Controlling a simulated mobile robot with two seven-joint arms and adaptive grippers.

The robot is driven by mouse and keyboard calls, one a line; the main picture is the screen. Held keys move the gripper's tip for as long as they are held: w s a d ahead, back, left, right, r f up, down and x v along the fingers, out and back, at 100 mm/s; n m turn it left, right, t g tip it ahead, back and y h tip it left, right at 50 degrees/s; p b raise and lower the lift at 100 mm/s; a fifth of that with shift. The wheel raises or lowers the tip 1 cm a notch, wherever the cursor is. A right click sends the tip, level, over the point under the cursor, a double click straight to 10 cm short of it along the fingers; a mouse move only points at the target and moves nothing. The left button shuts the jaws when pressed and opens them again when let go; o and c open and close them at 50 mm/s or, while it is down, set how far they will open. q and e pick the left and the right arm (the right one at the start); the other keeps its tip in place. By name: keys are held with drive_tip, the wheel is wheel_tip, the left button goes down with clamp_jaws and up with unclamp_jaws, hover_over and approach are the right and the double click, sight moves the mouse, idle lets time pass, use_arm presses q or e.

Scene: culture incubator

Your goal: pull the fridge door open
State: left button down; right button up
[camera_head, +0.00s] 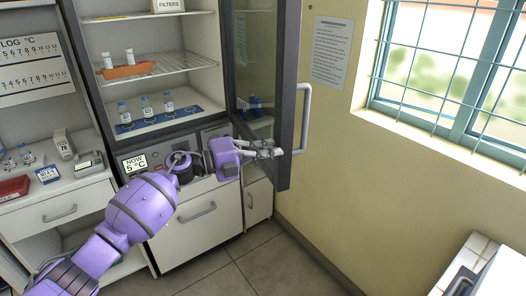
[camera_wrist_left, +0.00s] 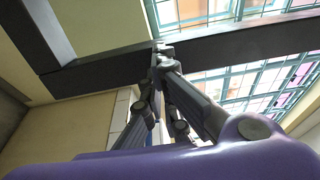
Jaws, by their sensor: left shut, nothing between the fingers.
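The fridge (camera_head: 160,104) stands at the back with its glass-and-dark-frame door (camera_head: 288,100) swung wide open to the right. A long grey vertical handle (camera_head: 305,118) is on the door's outer side. My left gripper (camera_head: 278,152) is shut and empty at the inner face of the door, near its lower part. In the left wrist view, the gripper fingertips (camera_wrist_left: 163,50) meet in front of the dark door frame (camera_wrist_left: 105,70). I cannot tell whether they touch it. My right gripper is not in view.
Inside the fridge, bottles stand on a blue mat (camera_head: 128,127) and in an orange rack (camera_head: 126,71). A counter (camera_head: 90,183) with small instruments is at the left. A wall and a barred window (camera_head: 450,75) are at the right. Floor (camera_head: 262,262) below the door is clear.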

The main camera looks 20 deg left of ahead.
use_arm(q)
drive_tip(key=w+d+n+t+y+b, duration=0.2)
drive_tip(key=w+d+n+t+y, duration=0.1)
drive_tip(key=w+d, duration=1.6)
drive_tip(key=shift+w+d, duration=0.25)
drive_tip(key=shift+w, duration=0.1)
